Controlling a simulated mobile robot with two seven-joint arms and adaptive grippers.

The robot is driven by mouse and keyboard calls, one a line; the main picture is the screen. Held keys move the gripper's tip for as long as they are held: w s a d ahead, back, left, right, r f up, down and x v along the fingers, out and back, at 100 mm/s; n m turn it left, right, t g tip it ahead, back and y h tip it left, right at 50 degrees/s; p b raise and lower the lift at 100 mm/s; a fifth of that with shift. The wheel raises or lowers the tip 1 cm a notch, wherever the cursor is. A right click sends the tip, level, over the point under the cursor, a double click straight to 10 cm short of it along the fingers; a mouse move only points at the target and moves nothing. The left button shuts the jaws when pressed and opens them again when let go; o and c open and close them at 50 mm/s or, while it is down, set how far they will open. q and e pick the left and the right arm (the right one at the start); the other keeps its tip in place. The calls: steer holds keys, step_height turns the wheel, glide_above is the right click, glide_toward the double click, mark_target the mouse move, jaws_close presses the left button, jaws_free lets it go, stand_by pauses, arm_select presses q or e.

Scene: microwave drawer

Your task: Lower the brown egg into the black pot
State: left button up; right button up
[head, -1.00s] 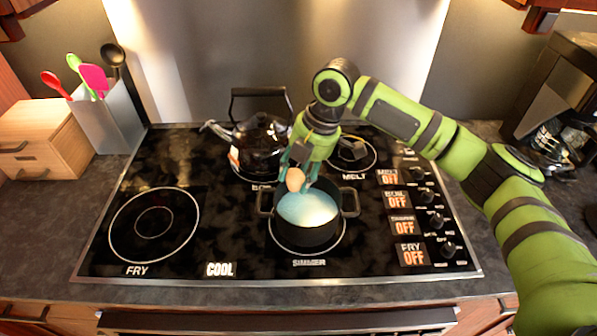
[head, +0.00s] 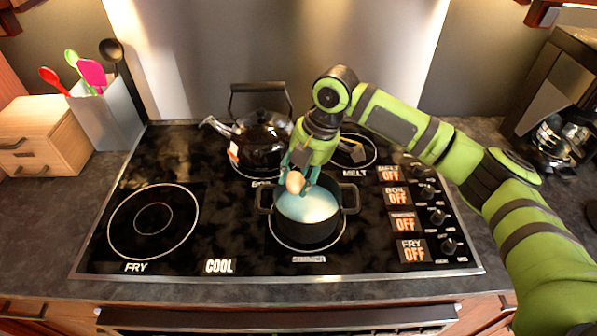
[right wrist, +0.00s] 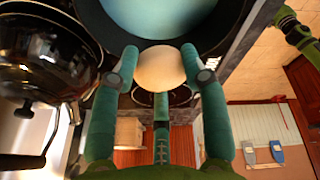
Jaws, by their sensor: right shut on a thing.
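The brown egg (head: 294,182) is held between the fingers of my right gripper (head: 299,180), at the back rim of the pot in the head view. The egg also shows in the right wrist view (right wrist: 161,69), with the gripper's fingers (right wrist: 160,75) on both sides of it. The black pot (head: 305,232) stands on the front right burner with pale blue liquid (head: 308,205) in it. In the right wrist view the liquid (right wrist: 158,15) fills the top, beyond the egg. My left gripper is not in view.
A dark kettle (head: 262,138) stands on the back burner, left of my right gripper. The front left burner (head: 153,222) is bare. Knobs with OFF labels (head: 398,197) line the stove's right side. A utensil holder (head: 105,115) stands at the far left.

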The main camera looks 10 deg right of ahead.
steer(key=b, duration=0.2)
glide_above(294, 216)
steer(key=d, duration=0.1)
steer(key=shift+s+f, duration=0.1)
steer(key=shift+f, duration=2.8)
steer(key=shift+f+b, duration=0.85)
steer(key=shift+f, duration=1.6)
steer(key=o, duration=0.8)
steer(key=shift+c, duration=0.2)
